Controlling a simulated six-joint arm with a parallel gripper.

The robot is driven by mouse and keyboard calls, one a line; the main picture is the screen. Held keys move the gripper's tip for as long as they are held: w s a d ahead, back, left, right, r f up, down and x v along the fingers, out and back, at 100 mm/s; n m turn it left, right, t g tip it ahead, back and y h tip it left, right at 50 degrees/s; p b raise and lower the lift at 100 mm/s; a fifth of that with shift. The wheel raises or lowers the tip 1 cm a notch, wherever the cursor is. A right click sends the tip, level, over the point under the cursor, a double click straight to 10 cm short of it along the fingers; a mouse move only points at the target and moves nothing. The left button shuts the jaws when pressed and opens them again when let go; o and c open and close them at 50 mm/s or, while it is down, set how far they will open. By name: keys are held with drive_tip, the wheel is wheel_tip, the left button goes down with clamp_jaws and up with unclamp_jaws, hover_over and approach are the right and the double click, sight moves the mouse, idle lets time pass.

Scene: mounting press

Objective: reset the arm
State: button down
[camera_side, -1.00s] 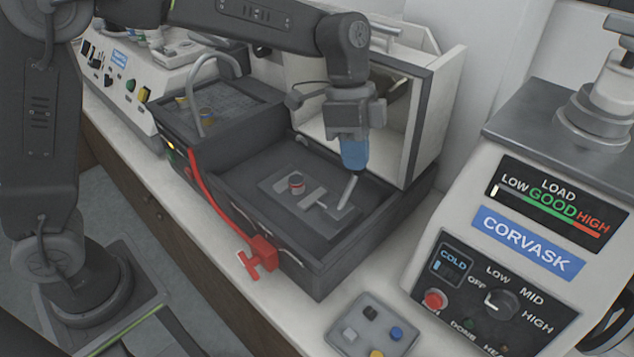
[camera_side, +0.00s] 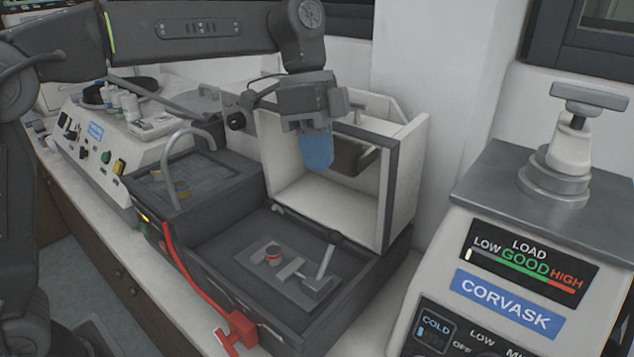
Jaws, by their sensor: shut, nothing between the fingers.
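My gripper (camera_side: 317,150) points down with its blue fingers together and nothing visible between them. It hangs above the dark tray (camera_side: 225,262), in front of the open white cabinet (camera_side: 405,170). A small fixture plate (camera_side: 290,278) lies in the tray, with a red-ringed round part (camera_side: 273,254) and an upright slanted metal lever (camera_side: 325,261). The gripper is clear of the plate and the lever.
A CORVASK press (camera_side: 515,270) stands at the right with a T-handle (camera_side: 588,98) on top. A curved tap (camera_side: 172,150) and a control box (camera_side: 92,150) stand left.

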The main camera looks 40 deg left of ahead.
drive_tip(key=s+a+f+n+t+y, duration=0.1)
drive_tip(key=s+a+f+n+t, duration=0.2)
drive_tip(key=s+a+n, duration=0.3)
drive_tip(key=s+a+f+n+t+y, duration=0.2)
drive_tip(key=s+a+f+n, duration=0.3)
drive_tip(key=s, duration=0.8)
drive_tip(key=a+n+t, duration=0.1)
drive_tip(key=a+n, duration=0.1)
drive_tip(key=a, duration=0.1)
drive_tip(key=shift+s+a+f+t, duration=0.2)
drive_tip(key=shift+a+t, duration=0.1)
drive_tip(key=shift+t, duration=0.1)
